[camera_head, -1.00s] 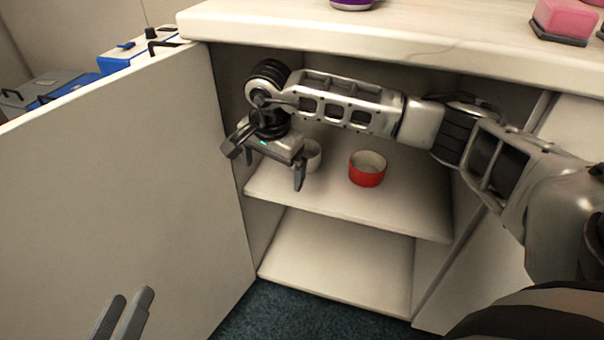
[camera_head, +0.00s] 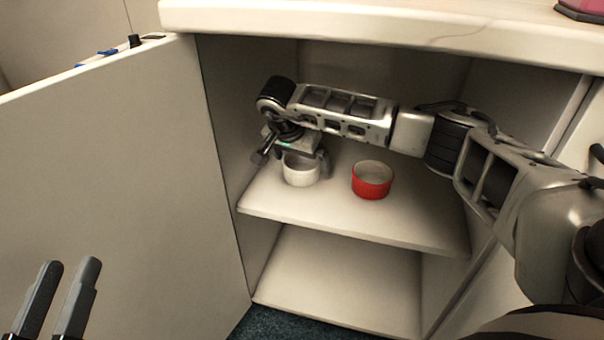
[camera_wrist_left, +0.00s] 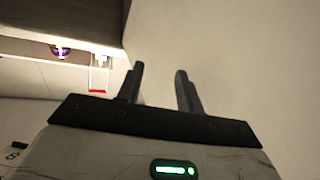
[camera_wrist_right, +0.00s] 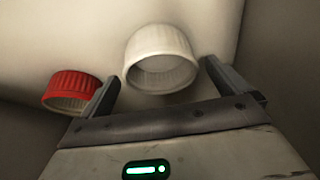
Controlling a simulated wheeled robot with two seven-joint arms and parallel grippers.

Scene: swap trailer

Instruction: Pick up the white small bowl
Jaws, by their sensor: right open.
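The white small bowl (camera_head: 301,172) stands upright on the upper shelf (camera_head: 350,218) inside the open cabinet. My right gripper (camera_head: 294,166) is open just behind and above the bowl, with one finger showing on each side of it. In the right wrist view the bowl (camera_wrist_right: 160,60) lies ahead of the gap between the right fingertips (camera_wrist_right: 160,78), and nothing is held. My left gripper (camera_head: 60,290) is at the lower left of the head view, away from the bowl. Its fingers are apart and empty in the left wrist view (camera_wrist_left: 160,72).
A red bowl (camera_head: 373,184) stands on the same shelf, right of the white one. The open cabinet door (camera_head: 120,170) fills the left side. The countertop (camera_head: 380,35) overhangs the shelf. The lower shelf (camera_head: 340,285) is empty.

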